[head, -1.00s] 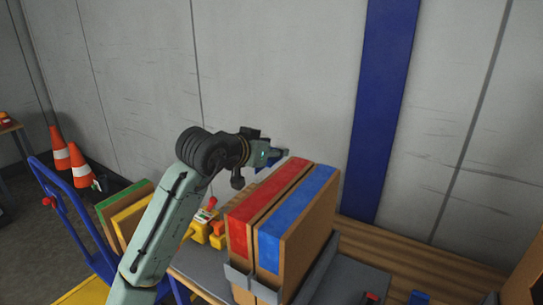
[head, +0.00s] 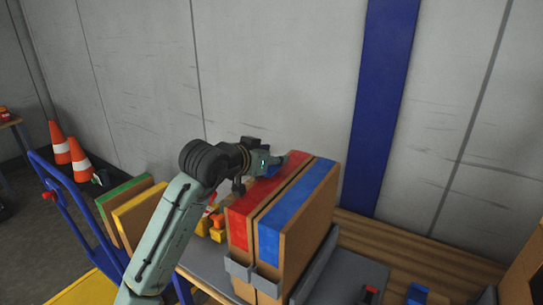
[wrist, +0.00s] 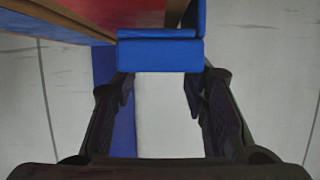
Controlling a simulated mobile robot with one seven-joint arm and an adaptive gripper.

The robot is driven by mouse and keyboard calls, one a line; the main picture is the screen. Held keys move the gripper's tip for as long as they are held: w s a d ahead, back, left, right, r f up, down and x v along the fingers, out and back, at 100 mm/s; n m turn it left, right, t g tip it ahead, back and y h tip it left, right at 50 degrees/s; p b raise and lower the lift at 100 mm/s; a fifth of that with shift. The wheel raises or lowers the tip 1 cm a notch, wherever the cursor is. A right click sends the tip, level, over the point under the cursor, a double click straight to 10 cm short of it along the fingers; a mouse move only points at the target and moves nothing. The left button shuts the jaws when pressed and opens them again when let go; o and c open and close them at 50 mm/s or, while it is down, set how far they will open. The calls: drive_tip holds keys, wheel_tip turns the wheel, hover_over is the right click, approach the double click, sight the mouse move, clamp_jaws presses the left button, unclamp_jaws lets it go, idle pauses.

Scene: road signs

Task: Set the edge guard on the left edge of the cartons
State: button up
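Two tall cartons stand side by side: the left one has red tape along its top (head: 262,188), the right one blue tape (head: 292,205). My gripper (head: 276,163) is at the far end of the red-taped carton's top, by its left edge. It holds a blue edge guard (head: 270,171), which moved with it. In the wrist view the guard (wrist: 160,55) spans the finger gap and hides the fingertips. The cartons' red and brown faces lie at the upper left there, close to the guard. I cannot tell whether guard and carton touch.
A grey bracket (head: 238,268) holds the cartons' near base. Yellow-orange items (head: 216,226) sit left of the cartons. A blue hand truck (head: 75,195) and cones (head: 80,160) stand left. The wall is behind.

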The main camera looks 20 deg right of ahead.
drive_tip(key=o, duration=0.4)
drive_tip(key=shift+c, duration=0.2)
